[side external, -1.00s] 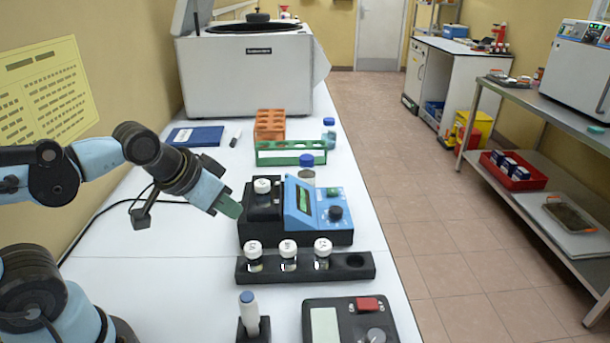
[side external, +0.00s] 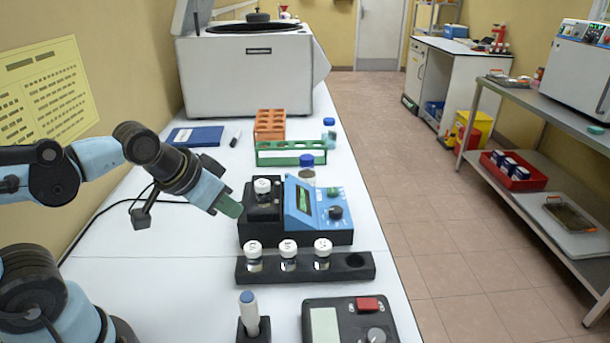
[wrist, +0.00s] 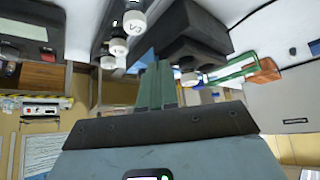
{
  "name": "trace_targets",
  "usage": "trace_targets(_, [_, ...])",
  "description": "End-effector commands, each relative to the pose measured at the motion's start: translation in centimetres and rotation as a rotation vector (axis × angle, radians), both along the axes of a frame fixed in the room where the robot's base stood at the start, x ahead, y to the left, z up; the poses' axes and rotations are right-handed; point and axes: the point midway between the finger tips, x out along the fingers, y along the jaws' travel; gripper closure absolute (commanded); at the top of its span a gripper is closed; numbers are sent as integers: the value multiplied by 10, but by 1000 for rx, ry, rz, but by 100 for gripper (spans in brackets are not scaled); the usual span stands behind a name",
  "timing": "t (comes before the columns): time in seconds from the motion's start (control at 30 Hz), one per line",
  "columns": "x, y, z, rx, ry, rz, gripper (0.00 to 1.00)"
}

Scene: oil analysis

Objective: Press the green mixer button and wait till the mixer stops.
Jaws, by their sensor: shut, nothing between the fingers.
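The mixer (side external: 318,212) is a blue and black unit on the white bench in the side view. Its green button (side external: 333,192) is on the blue sloped panel, above a black knob (side external: 336,213). A white-capped vial (side external: 262,188) sits in the black left part of the mixer. My gripper (side external: 236,210) is shut and empty, its green fingertips just left of the mixer's black part, apart from the green button. In the wrist view the shut fingers (wrist: 156,88) point toward the dark mixer body (wrist: 190,45); the green button is not visible there.
A black rack (side external: 305,267) with several white-capped vials stands in front of the mixer. A device with a red button (side external: 367,303) and a pen in a holder (side external: 249,315) are nearer. Green (side external: 290,153) and orange (side external: 270,124) racks stand behind.

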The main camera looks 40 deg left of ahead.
Motion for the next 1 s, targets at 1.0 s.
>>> trace_targets(1.0, [206,-8,48,-380,-122,411,100])
